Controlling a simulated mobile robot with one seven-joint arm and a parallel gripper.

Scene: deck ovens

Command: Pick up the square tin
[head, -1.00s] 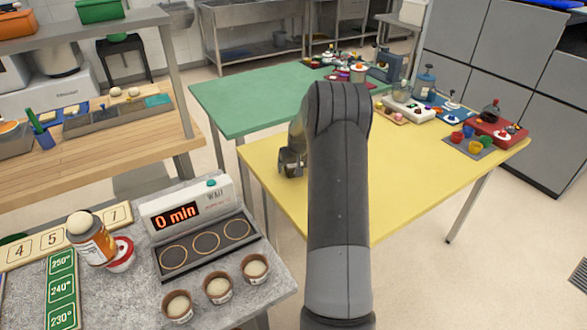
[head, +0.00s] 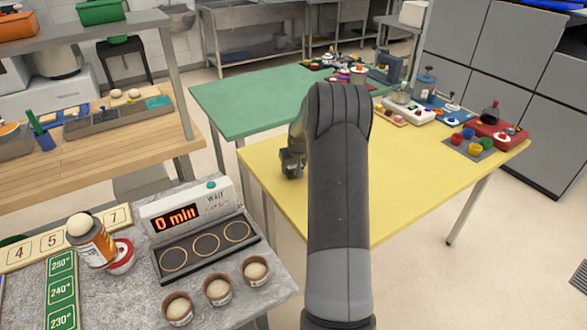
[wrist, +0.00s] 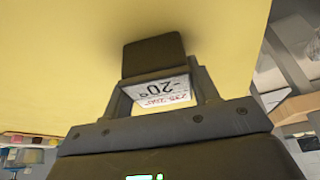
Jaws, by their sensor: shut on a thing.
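My gripper (head: 291,165) hangs over the left part of the yellow table (head: 270,188), beyond my dark arm. In the wrist view my gripper (wrist: 160,88) is shut on a white printed piece (wrist: 160,91) that reads "-20" upside down, with smaller red print beside it. Only a strip of this piece shows between the dark jaw parts, so I cannot tell its full shape or whether it is the square tin. I can make out no square tin elsewhere in the head view.
Three round cups of dough (head: 217,289) stand before a timer (head: 188,214) reading "0 min" on the grey counter. An orange-labelled can (head: 93,246) leans there. Several small items crowd the yellow table's far right. The green table (head: 235,105) is mostly bare.

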